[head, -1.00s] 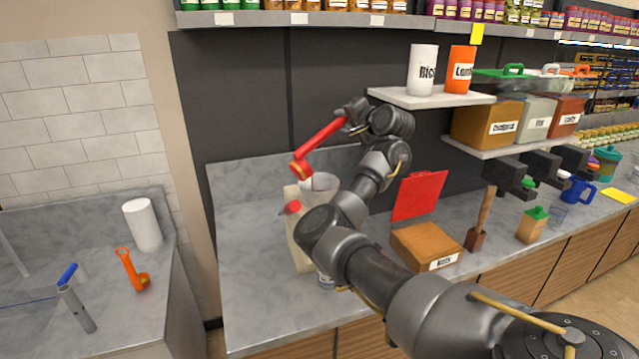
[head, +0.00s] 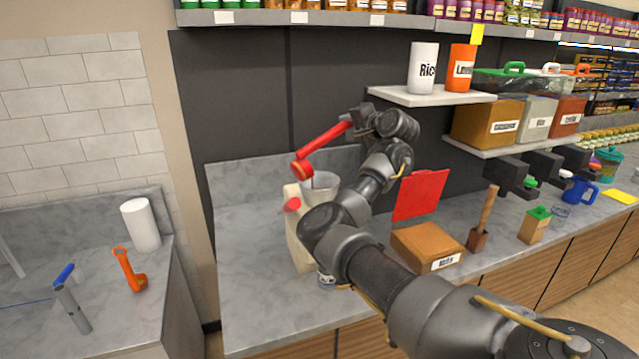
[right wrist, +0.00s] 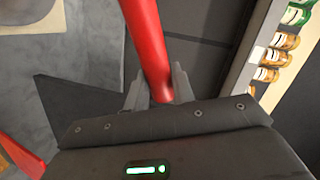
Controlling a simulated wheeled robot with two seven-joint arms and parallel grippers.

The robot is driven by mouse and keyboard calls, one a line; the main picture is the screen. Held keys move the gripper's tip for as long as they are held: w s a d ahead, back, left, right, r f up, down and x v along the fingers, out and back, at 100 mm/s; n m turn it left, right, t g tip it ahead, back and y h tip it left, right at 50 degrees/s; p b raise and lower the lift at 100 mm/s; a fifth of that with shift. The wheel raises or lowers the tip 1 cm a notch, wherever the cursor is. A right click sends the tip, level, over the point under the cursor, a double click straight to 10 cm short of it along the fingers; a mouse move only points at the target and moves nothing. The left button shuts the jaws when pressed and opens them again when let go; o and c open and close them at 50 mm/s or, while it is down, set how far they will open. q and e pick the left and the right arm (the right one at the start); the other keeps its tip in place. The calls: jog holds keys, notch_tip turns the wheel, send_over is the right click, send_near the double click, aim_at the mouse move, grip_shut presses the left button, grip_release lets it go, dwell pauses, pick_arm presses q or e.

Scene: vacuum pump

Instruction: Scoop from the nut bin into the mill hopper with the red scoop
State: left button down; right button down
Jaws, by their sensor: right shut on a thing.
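My right gripper (head: 358,118) is shut on the handle of the red scoop (head: 322,144), and its fingers (right wrist: 155,95) show around the red handle (right wrist: 147,45) in the right wrist view. The scoop's bowl end (head: 301,170) hangs down-left, above the grey mill hopper (head: 320,182); I cannot see what is in the bowl. The hopper tops a beige mill (head: 299,245), partly behind my right arm. The nut bin (head: 425,244), a brown box labelled Nuts, stands on the counter right of my arm, with a red panel (head: 419,194) upright behind it. My left gripper is not in view.
A shelf (head: 410,97) with Rice and orange canisters hangs at the back, above another shelf of labelled bins (head: 487,124). An orange scoop (head: 130,270) lies on the left counter.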

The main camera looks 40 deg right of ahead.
jog(key=shift+d+f+b, duration=0.2)
jog(key=shift+f+b, duration=0.1)
jog(key=shift+f, duration=0.1)
jog(key=shift+s+d+f+m+y+b, duration=0.15)
jog(key=shift+d+f+m+b, duration=0.25)
jog(key=shift+d, duration=0.3)
jog(key=shift+w+d+f+m+y+b, duration=0.15)
jog(key=shift+d+f+m+b, duration=0.2)
jog(key=shift+d+f, duration=0.25)
jog(key=shift+s+d, duration=0.15)
jog(key=shift+d, duration=0.15)
jog(key=shift+d+f+m+y+b, duration=0.15)
jog(key=shift+d+f+m+b, duration=0.2)
jog(key=shift+f+b, duration=0.2)
jog(key=shift+d+f+m+y+b, duration=0.15)
jog(key=shift+d+f+m+b, duration=0.15)
jog(key=shift+f+b, duration=0.2)
jog(key=shift+d+f+m+b, duration=0.3)
jog(key=shift+f+m+b, duration=0.1)
jog(key=shift+f+b, duration=0.3)
jog(key=shift+d+f+m+b, duration=0.3)
jog(key=shift+f+m+b, duration=0.15)
jog(key=shift+f, duration=0.3)
jog(key=shift+s+d+f+m+y+b, duration=0.1)
jog(key=shift+d+f+m+y+b, duration=0.1)
jog(key=shift+f+m+b, duration=0.3)
jog(key=shift+d+f+m+y+b, duration=0.1)
jog(key=shift+f+m+y+b, duration=0.1)
jog(key=shift+f+b, duration=0.5)
